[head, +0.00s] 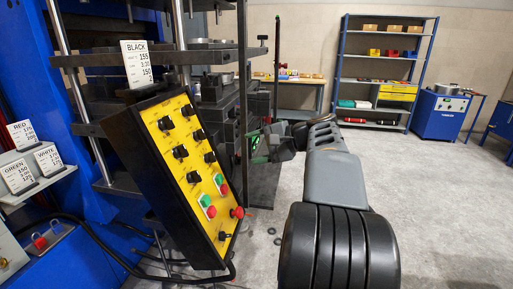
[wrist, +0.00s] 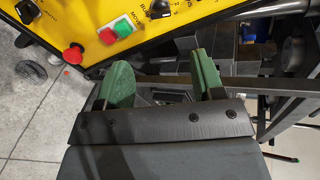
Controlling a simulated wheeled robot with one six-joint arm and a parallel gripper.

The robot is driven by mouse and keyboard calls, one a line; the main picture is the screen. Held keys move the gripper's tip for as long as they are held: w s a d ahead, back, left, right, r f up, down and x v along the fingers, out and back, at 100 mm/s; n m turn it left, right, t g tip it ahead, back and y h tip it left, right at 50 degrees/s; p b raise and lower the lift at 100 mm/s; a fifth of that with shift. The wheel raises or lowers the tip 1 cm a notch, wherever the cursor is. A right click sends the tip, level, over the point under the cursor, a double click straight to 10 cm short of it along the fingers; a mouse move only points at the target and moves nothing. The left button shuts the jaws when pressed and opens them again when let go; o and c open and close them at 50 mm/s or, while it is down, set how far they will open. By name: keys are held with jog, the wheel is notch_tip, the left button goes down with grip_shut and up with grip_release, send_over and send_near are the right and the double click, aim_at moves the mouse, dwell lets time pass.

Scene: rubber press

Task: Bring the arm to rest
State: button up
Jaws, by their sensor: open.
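My gripper (wrist: 162,80) shows in the wrist view with its two green fingers apart and nothing between them. In the head view my gripper (head: 262,143) is at the end of my arm, reaching forward just to the right of the yellow control panel (head: 190,165). The panel also shows in the wrist view (wrist: 95,22), at the upper left of the fingers. Parts of the press frame lie behind the fingers in the wrist view. In the head view the arm partly hides the gripper, so its distance from the press is hard to tell.
The dark press (head: 225,110) stands close to my gripper, with an upright post beside it. A red button (head: 237,212) sticks out from the panel. A shelf rack (head: 385,75), a workbench (head: 300,84) and a blue cabinet (head: 440,115) stand farther back. The floor at right is clear.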

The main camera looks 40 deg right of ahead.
dwell(0.4)
jog(key=s+a+f+n+g+h+p, duration=0.1)
jog(key=s+f+g+h, duration=0.15)
jog(key=f, duration=0.45)
jog(key=s+a+f+n+g+h, duration=0.1)
jog(key=s+a+f+g+h, duration=0.15)
jog(key=f, duration=0.45)
jog(key=s+a+f+n+g+h+p, duration=0.1)
jog(key=s+a+f+n, duration=0.1)
jog(key=a+n, duration=0.3)
jog(key=s+a+f+n+g+h+p, duration=0.1)
jog(key=s+a+n+h+p, duration=0.1)
jog(key=s+a+n, duration=0.3)
jog(key=shift+a+f+n, duration=0.4)
jog(key=shift+a+n, duration=0.2)
jog(key=shift+a, duration=1.75)
